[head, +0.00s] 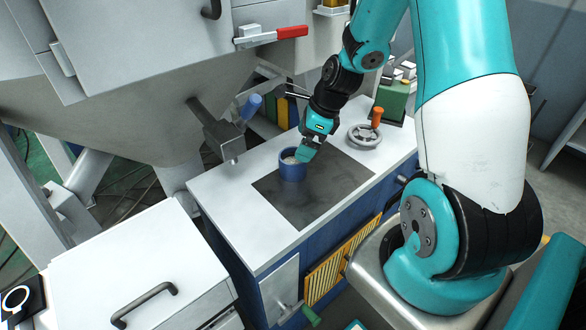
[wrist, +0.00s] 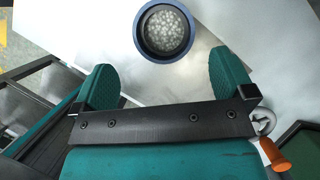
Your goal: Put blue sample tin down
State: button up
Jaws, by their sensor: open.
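The blue sample tin (head: 291,166) stands upright on the dark square plate (head: 318,205) of the white worktop in the head view. In the wrist view the tin (wrist: 166,30) is seen from above, with pale granular contents inside its blue rim. My gripper (head: 304,152) is just above and to the right of the tin in the head view. In the wrist view my gripper (wrist: 164,82) has its two teal fingers spread wide, with nothing between them. The tin lies beyond the fingertips, apart from them.
A handwheel with an orange knob (head: 376,117) stands on the worktop to the right. A blue-handled lever (head: 250,108) and a grey bracket (head: 216,130) hang over its left side. A red-handled latch (head: 291,32) is on the machine above. The front left of the worktop (head: 228,200) is bare.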

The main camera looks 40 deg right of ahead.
aim_at(292, 159)
jog(key=x, duration=0.9)
jog(key=shift+w+d+p, duration=0.1)
jog(key=shift+w+p, duration=0.2)
jog(key=c, duration=1.1)
